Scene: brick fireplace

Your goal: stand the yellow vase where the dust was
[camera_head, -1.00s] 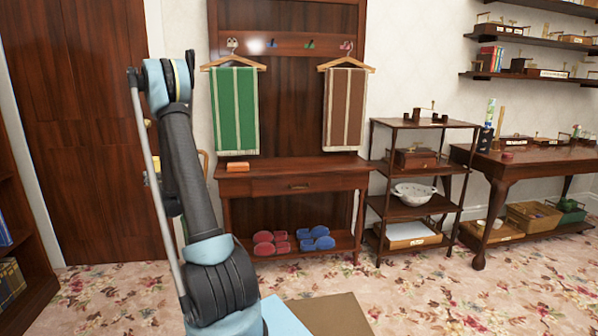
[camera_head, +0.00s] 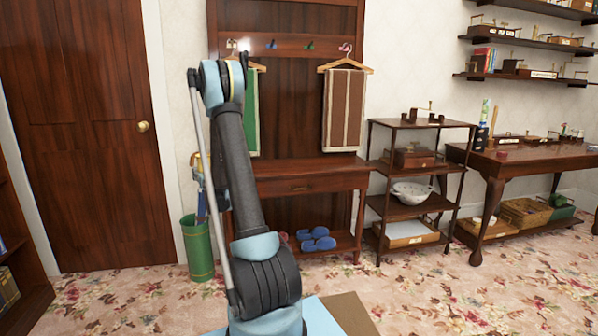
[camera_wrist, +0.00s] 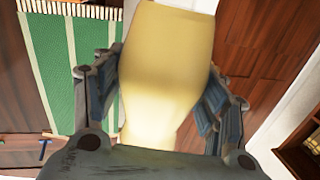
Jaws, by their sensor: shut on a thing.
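The yellow vase (camera_wrist: 165,65) fills the middle of the wrist view. My gripper (camera_wrist: 165,95) is shut on it, with a padded finger pressed to each side of its body. Part of the vase is hidden behind the gripper's own body. In the head view my arm stands upright in front of the hall stand, and the gripper and vase do not show there. No dust can be made out in either view.
The hall stand has a table top (camera_head: 310,182) with a drawer. A green towel (camera_wrist: 65,70) and a brown towel (camera_head: 343,110) hang above it. A green umbrella bin (camera_head: 197,247) stands left of my arm. A tiered shelf (camera_head: 405,210) and a side table (camera_head: 530,160) stand right.

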